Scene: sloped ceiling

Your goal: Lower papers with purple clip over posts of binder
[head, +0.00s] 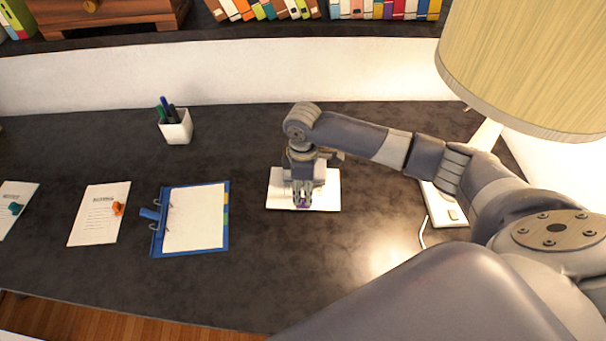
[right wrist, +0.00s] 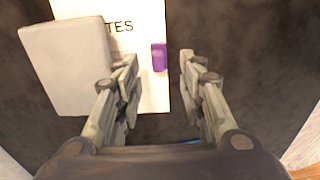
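White papers (head: 330,199) with a purple clip (head: 304,203) lie on the dark desk, right of the binder. In the right wrist view the papers (right wrist: 150,95) show part of a printed title, and the purple clip (right wrist: 159,57) sits at their right edge. My right gripper (head: 304,199) points down over the clip. In the right wrist view its fingers (right wrist: 157,63) are apart, with the clip seen between them and no visible contact. The blue binder (head: 224,238) lies open at the left, its metal posts on its left side, with white pages inside. My left gripper is out of view.
Papers with an orange clip (head: 92,225) and papers with a teal clip (head: 12,195) lie left of the binder. A white pen cup (head: 177,130) stands behind it. A lamp (head: 530,60) stands at the right. Clear desk separates binder and purple-clip papers.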

